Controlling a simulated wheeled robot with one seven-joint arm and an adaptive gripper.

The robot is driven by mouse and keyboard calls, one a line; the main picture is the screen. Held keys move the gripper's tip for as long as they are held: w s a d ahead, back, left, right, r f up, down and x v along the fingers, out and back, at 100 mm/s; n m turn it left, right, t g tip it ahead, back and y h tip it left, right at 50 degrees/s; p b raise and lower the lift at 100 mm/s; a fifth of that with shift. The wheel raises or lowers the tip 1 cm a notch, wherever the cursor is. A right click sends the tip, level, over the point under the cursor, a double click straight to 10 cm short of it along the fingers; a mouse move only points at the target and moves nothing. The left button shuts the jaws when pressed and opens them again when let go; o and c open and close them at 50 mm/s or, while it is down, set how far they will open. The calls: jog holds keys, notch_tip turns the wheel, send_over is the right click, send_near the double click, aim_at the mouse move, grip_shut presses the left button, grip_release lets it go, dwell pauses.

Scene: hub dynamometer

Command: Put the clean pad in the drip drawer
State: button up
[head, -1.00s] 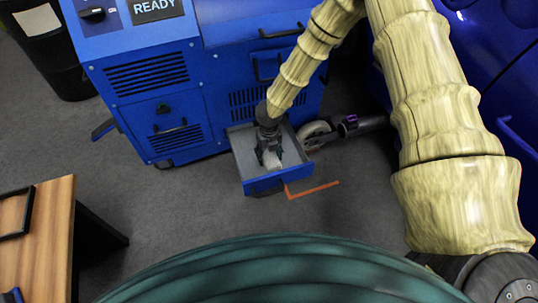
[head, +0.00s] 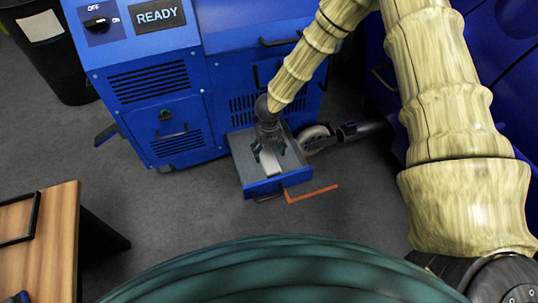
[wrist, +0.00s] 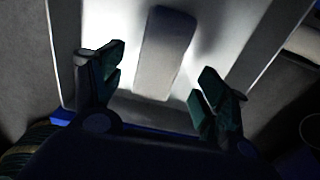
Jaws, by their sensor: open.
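The drip drawer (head: 243,160) is pulled out from the blue machine, a grey tray with a blue front. A pale, narrow pad (head: 270,163) lies inside it. In the wrist view the pad (wrist: 162,52) rests on the drawer floor, slightly tilted, between and beyond the fingertips. My gripper (head: 268,152) is over the drawer, fingers spread. In the wrist view my gripper (wrist: 155,85) is open, with a gap between each finger and the pad.
The blue machine (head: 160,100) with a READY display stands behind the drawer. A wheel (head: 315,138) is close to the drawer's right. An orange floor mark (head: 312,193) lies in front. A wooden table (head: 48,240) is at lower left, a black bin (head: 55,50) at upper left.

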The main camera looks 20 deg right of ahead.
aim_at(269, 159)
notch_tip(269, 159, up, 7)
jog(key=p, duration=0.2)
jog(key=shift+f, duration=0.1)
dwell(1.1)
